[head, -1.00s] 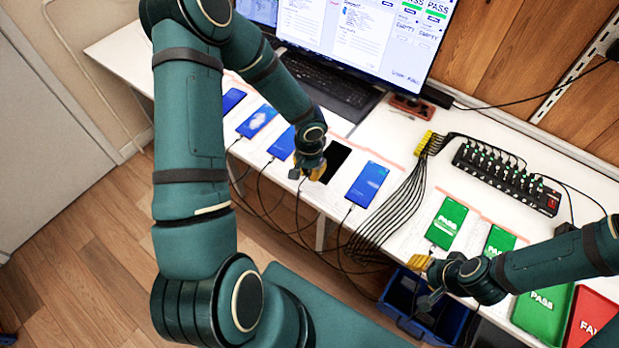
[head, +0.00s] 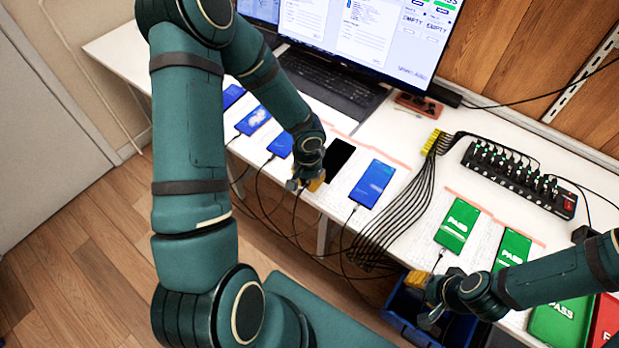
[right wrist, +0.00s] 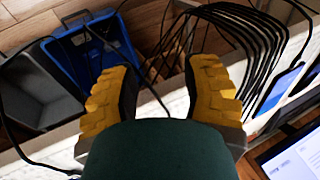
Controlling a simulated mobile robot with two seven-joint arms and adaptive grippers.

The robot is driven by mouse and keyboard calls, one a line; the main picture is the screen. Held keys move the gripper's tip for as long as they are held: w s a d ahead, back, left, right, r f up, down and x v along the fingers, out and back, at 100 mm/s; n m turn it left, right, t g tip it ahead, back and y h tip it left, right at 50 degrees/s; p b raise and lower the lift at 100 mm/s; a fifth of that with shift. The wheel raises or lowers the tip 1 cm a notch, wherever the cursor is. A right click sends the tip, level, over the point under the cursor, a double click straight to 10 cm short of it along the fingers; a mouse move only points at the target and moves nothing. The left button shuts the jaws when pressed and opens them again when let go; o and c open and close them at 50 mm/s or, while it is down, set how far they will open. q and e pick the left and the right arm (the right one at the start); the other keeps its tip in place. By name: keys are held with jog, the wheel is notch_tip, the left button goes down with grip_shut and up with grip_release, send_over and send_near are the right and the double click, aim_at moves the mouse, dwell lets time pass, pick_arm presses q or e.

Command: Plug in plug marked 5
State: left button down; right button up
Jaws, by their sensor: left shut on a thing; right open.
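A row of phones lies along the front of the white table. The one nearest my left gripper has a black screen (head: 339,157). My left gripper (head: 304,184) is shut at the table's front edge, by the lower end of that phone. A thin black cable (head: 296,213) hangs down from its fingertips, so it holds a cable plug, though the plug itself is hidden. I cannot read any number marking. My right gripper (head: 428,303) is open and empty in front of the table, above the blue bin. Its yellow fingers stand apart in the right wrist view (right wrist: 165,85).
A lit blue phone (head: 372,184) with a cable lies right of the black one. Green PASS phones or cards (head: 457,225) lie further right. Several cables (head: 392,222) run from a yellow clip (head: 431,142) over the edge. A blue bin (head: 398,312) and a black hub (head: 518,180) are nearby.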

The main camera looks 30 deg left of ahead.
pick_arm(q)
jog(key=shift+f, duration=0.4)
jog(key=shift+w+f+b, duration=0.15)
jog(key=shift+w+f, duration=0.25)
jog(key=shift+f, duration=0.2)
jog(key=shift+w+f+b, duration=0.15)
jog(key=shift+w+f, duration=0.2)
jog(key=shift+f, duration=0.25)
jog(key=shift+w+f+b, duration=0.1)
jog(key=shift+w+b, duration=0.3)
jog(key=shift+w, duration=0.05)
dwell(0.9)
jog(key=shift+w+d+b, duration=0.1)
jog(key=shift+w+b, duration=0.05)
jog(key=shift+b, duration=0.35)
dwell(1.9)
jog(key=c, duration=1)
grip_release()
jog(key=shift+s+r+p, duration=0.2)
jog(key=shift+r+p, duration=0.3)
jog(key=shift+r, duration=0.35)
jog(key=shift+s+r+p, duration=0.15)
jog(key=shift+r+p, duration=0.4)
jog(key=shift+r, duration=0.3)
jog(key=shift+s+r+p, duration=0.2)
jog(key=shift+r+p, duration=0.3)
jog(key=shift+r, duration=0.35)
